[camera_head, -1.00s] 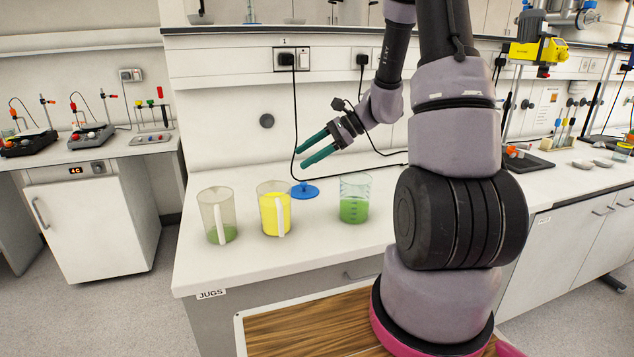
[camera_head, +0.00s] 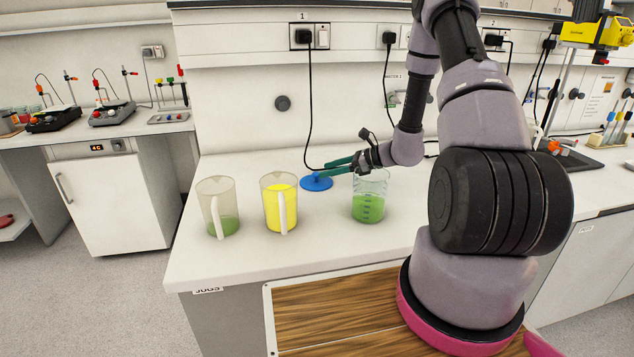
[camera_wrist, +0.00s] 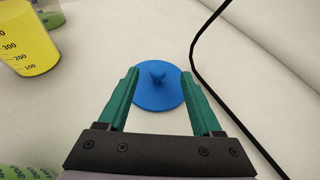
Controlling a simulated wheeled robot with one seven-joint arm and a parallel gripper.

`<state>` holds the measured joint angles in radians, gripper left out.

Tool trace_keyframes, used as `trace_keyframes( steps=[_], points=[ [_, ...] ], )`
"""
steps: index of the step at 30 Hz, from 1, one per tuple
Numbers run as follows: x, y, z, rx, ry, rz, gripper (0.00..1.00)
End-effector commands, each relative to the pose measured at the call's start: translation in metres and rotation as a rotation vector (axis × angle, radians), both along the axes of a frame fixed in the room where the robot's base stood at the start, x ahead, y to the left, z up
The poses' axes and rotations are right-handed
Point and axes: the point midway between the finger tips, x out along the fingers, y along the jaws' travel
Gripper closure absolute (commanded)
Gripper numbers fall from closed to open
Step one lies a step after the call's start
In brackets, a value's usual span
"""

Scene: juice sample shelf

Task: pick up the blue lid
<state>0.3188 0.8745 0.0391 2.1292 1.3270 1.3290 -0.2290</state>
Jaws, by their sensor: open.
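The blue lid (camera_head: 315,183) is a round disc with a small knob on top, lying flat on the white bench behind the jugs. It also shows in the wrist view (camera_wrist: 158,94), knob up, just ahead of my fingertips. My gripper (camera_head: 332,168) reaches in from the right with its green fingers pointing left toward the lid. In the wrist view my gripper (camera_wrist: 158,76) is open and empty. Its two fingers lie to the left and right of the lid's knob, overlapping the lid's edges in the picture; whether they touch it I cannot tell.
A jug with a little green liquid (camera_head: 217,208), a jug of yellow liquid (camera_head: 279,204) and a beaker of green liquid (camera_head: 368,200) stand at the front of the bench (camera_head: 240,262). A black cable (camera_wrist: 194,52) runs right of the lid.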

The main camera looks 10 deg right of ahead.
Motion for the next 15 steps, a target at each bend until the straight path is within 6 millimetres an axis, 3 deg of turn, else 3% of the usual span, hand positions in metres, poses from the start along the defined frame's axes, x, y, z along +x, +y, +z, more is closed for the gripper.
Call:
trace_keyframes(
  steps=[9, 15],
  points=[
    [0.017, 0.036, -0.021, 0.0, 0.0, 0.003, 0.34],
    [0.02, 0.04, -0.023, 0.0, 0.0, 0.001, 0.34]
  ],
)
